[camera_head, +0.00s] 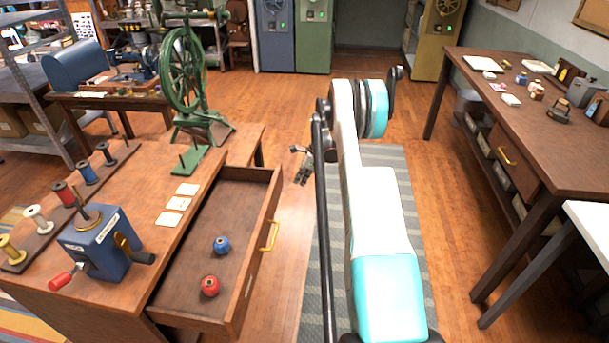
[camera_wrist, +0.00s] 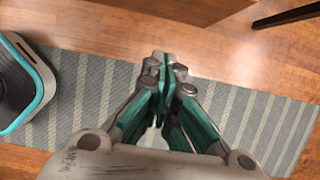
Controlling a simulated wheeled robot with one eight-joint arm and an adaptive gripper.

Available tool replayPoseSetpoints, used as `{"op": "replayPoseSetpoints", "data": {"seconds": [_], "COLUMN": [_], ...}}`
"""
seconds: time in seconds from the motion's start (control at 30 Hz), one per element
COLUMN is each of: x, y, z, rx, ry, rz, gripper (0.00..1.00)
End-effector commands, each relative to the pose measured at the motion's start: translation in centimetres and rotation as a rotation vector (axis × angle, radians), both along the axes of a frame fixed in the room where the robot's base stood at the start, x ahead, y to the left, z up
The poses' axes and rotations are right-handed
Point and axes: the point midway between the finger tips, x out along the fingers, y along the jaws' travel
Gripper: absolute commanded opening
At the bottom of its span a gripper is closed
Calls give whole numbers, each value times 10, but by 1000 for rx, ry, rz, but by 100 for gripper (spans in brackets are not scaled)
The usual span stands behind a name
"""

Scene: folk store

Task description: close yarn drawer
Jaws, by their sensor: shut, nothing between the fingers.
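The yarn drawer (camera_head: 187,288) of the wooden table stands pulled out to the right in the head view. In the wrist view my gripper (camera_wrist: 166,72) is shut and empty above the striped rug. I cannot surely make out the drawer in the wrist view.
The table top (camera_head: 143,222) holds a blue winder (camera_head: 97,245), several thread spools, paper cards and a green spinning wheel (camera_head: 185,80). A striped rug (camera_head: 402,190) covers the aisle floor. A workbench (camera_head: 520,110) stands at the right. The floor between drawer and rug is clear.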

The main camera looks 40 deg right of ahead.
Motion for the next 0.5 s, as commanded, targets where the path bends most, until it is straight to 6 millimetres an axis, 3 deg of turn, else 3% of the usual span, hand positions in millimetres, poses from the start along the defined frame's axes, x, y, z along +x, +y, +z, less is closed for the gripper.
{"op": "replayPoseSetpoints", "data": {"seconds": [0.13, 0.3, 0.5], "x": [9, 29, 38], "y": [7, 23, 30], "z": [-29, -25, -23], "rx": [0, 1, 0], "ry": [0, 0, 0], "rz": [2, 4, 1], "gripper": [0, 0, 0]}}
